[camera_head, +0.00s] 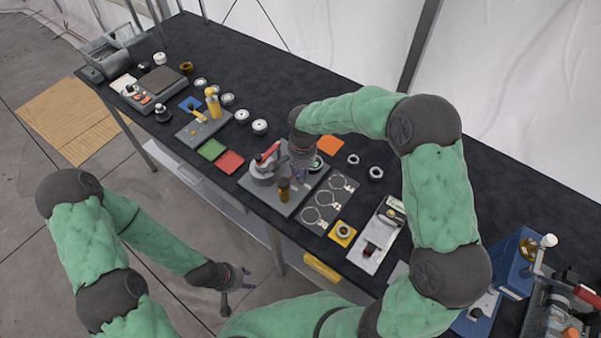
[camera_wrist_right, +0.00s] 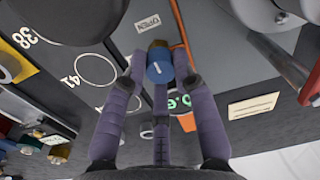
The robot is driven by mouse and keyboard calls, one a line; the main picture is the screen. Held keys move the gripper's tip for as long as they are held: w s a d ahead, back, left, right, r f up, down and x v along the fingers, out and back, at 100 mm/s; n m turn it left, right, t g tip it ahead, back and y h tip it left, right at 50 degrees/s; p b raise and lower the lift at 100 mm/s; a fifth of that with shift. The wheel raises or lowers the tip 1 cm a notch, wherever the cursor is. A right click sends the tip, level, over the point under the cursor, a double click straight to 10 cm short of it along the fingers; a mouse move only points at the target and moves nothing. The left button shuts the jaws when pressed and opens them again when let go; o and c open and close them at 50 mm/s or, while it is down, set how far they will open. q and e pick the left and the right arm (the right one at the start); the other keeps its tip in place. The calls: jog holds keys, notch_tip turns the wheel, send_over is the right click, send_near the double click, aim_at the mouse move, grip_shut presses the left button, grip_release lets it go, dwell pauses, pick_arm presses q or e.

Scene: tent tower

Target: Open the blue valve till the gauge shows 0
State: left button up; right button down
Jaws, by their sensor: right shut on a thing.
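The blue valve (camera_wrist_right: 159,72) is a small blue knob with a white mark and a brass-coloured end, seen in the right wrist view. My right gripper (camera_wrist_right: 161,64) is shut on it, with fingers on both sides and one across the middle below. In the head view my right gripper (camera_head: 302,168) is over the grey plate (camera_head: 287,208), and the valve is hardly visible there. A dark face with green marks (camera_wrist_right: 185,101) is partly behind a finger; I cannot tell whether it is the gauge, nor read it. My left gripper (camera_head: 236,284) hangs empty and open beside the table.
A grey unit with a red handle (camera_head: 268,152) stands just left of my right gripper. A brown cylinder (camera_head: 284,190) is in front. A board with ring outlines (camera_head: 322,204) lies to the right. Several small parts and trays crowd the black table (camera_head: 228,55); its back strip is clear.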

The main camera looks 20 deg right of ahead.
jog(key=shift+w, duration=0.15)
jog(key=c, duration=1)
grip_release()
jog(key=r, duration=1.2)
jog(key=shift+s+d, duration=0.2)
